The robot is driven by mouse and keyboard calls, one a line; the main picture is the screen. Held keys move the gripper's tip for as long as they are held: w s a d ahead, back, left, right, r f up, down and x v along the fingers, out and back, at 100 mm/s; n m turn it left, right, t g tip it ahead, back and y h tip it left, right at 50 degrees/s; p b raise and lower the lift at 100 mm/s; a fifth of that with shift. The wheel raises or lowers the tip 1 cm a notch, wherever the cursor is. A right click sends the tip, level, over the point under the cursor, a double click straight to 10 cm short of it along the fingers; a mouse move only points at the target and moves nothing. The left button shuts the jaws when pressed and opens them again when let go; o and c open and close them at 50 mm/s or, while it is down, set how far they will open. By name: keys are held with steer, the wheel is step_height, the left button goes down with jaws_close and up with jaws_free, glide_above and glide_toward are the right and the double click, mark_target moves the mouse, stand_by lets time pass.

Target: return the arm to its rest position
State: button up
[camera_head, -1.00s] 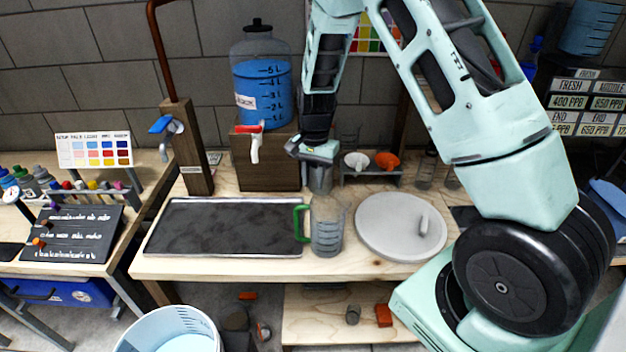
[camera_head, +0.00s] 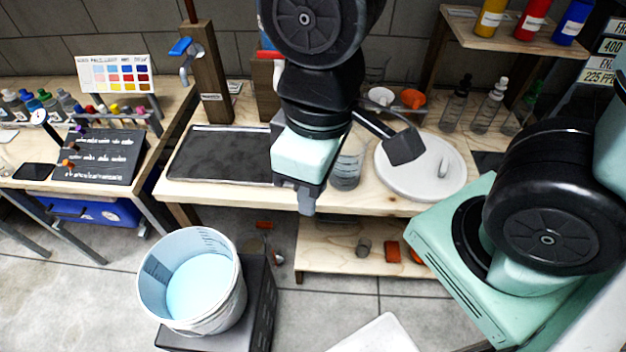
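My gripper (camera_head: 307,202) hangs from my folded arm in the middle of the view, in front of the workbench's front edge. Its grey tip points down, and the gap between its fingers does not show, so I cannot tell whether it is open. No held object shows. My wrist and forearm hide part of the bench behind.
A white bucket (camera_head: 236,300) of pale blue water stands on a black stand (camera_head: 262,290) below. Bottles (camera_head: 488,107) stand at right.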

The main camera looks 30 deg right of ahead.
step_height(320, 180, down, 6)
steer(key=b, duration=0.6)
steer(key=shift+f, duration=0.25)
